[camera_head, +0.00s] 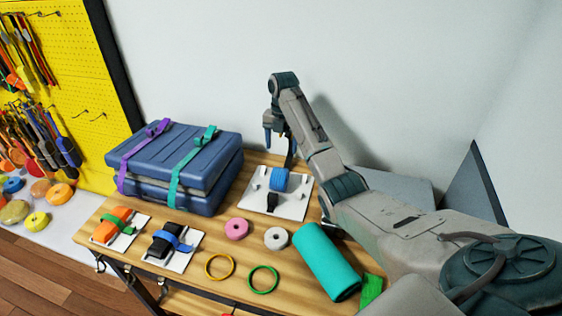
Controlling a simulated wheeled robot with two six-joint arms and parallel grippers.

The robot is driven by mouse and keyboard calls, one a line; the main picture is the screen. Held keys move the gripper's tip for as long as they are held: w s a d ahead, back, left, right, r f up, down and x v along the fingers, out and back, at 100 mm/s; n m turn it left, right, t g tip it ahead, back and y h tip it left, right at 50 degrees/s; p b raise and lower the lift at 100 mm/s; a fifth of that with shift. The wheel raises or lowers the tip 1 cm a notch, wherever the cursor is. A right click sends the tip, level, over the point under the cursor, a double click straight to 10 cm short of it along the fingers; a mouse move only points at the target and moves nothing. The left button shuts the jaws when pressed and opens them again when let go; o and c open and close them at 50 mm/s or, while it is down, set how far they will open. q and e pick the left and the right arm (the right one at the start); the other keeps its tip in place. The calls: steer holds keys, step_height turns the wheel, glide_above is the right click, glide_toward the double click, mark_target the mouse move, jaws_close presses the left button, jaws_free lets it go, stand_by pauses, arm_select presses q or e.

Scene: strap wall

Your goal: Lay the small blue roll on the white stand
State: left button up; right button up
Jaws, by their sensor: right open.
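The small blue roll (279,180) appears on the white stand (298,206), at its middle towards the back, beside a black part. I cannot tell exactly how it rests there. My right gripper (279,153) is open, with its fingers pointing down just above and behind the roll. One finger is left of the roll's top, and the other is close to its right side. The roll does not appear held. My left gripper is out of view.
Blue cases (177,155) with purple and teal straps stand left of the stand. Pink (237,229) and white (276,238) rolls, a large teal roll (326,262), yellow (219,267) and green (263,279) rings lie in front. Two small strapped blocks sit front left.

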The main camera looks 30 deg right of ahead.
step_height(320, 180, up, 2)
steer(key=shift+d+r+p, duration=0.1)
steer(key=shift+r+p, duration=0.05)
steer(key=shift+p, duration=0.65)
steer(key=shift+w, duration=0.1)
